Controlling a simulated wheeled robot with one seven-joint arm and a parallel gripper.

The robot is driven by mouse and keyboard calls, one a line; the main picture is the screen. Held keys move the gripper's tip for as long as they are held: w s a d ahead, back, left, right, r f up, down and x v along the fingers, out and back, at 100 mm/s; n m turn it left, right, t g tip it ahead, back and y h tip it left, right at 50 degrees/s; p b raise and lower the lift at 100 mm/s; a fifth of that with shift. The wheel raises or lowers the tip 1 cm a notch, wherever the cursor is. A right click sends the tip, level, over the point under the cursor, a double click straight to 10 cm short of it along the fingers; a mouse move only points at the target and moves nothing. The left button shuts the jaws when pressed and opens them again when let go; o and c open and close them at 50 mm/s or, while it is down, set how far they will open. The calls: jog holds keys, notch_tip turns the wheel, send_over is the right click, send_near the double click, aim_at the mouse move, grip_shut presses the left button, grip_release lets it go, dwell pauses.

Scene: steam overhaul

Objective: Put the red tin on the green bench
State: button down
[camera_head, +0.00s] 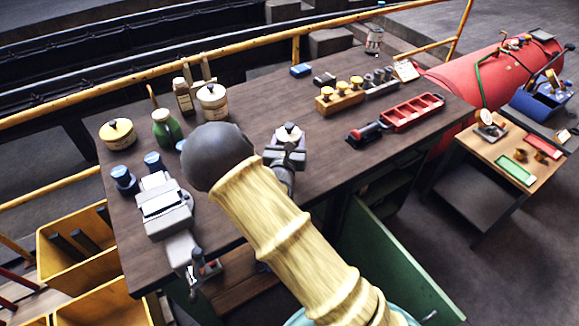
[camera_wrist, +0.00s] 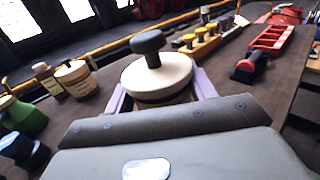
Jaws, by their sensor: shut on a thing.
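My gripper (camera_head: 289,152) is shut on a round tin with a cream lid and a black knob (camera_wrist: 158,76). Its lid also shows in the head view (camera_head: 289,131). The tin's side is mostly hidden, so I cannot tell its body colour. The lilac fingers stand on either side of it in the wrist view. The tin is upright over the dark wooden top of a bench (camera_head: 262,88), which has a green panel (camera_head: 390,258) below. I cannot tell whether the tin touches the top. No other plainly red tin shows.
A yellow tin (camera_head: 117,136), a green bottle (camera_head: 166,130), a cream pot (camera_head: 212,105) and a vise (camera_head: 165,208) stand at the bench's left. A yellow-knobbed block (camera_head: 339,101) and a red tray (camera_head: 412,112) are at right.

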jog(key=shift+r, duration=0.1)
jog(key=shift+f+p, duration=0.4)
jog(key=shift+f, duration=2.5)
jog(key=shift+f+p, duration=0.3)
jog(key=shift+f, duration=1.75)
jog(key=shift+f, duration=0.1)
jog(key=c, duration=0.5)
grip_release()
jog(key=shift+f, duration=0.1)
